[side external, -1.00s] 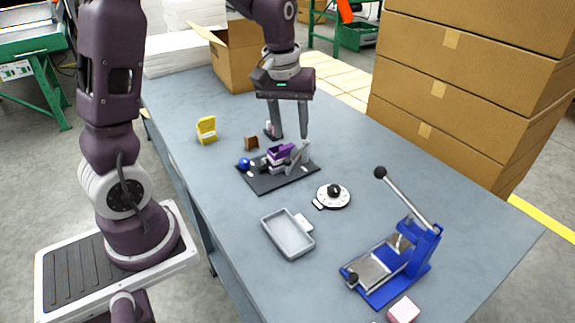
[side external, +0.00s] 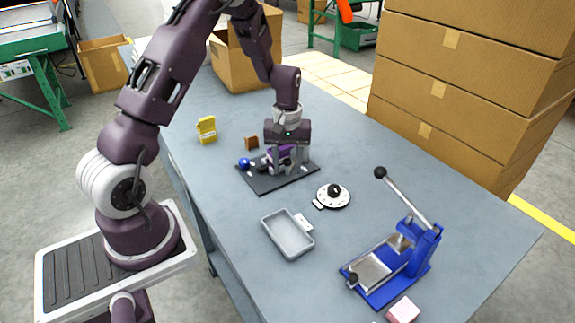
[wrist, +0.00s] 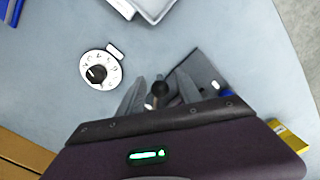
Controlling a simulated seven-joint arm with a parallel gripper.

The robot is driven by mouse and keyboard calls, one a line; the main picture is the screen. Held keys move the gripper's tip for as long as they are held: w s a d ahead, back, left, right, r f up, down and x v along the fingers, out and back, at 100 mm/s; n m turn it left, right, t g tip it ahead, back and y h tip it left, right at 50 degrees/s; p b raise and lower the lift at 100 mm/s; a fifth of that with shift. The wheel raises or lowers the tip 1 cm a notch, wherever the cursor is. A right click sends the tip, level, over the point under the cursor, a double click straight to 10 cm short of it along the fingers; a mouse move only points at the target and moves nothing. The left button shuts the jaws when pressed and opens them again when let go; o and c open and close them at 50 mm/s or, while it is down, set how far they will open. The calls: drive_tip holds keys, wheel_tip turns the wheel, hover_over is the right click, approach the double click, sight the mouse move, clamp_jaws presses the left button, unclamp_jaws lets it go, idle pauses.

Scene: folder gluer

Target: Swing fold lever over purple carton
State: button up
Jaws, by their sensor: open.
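The folder gluer's black base plate (side external: 262,183) lies flat on the bench, with a blue ball knob (side external: 244,163) at its left end. The purple carton (side external: 276,155) sits on the plate and is partly hidden behind my gripper. My gripper (side external: 291,168) points down over the right half of the plate, close beside the carton. In the wrist view the open fingers (wrist: 158,98) stand on either side of a small black knob (wrist: 159,89); contact cannot be told. This knob appears to belong to the fold lever, whose grey arm is mostly hidden. The carton is hidden in the wrist view.
A round white dial (side external: 334,194) and an empty grey tray (side external: 287,237) lie in front. A blue press (side external: 408,262) with a raised handle stands at right. A yellow holder (side external: 206,130) and a small brown piece (side external: 251,142) sit behind. Tall boxes stand at right.

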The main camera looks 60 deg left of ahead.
drive_tip(key=shift+f, duration=0.15)
clamp_jaws()
idle(1.4)
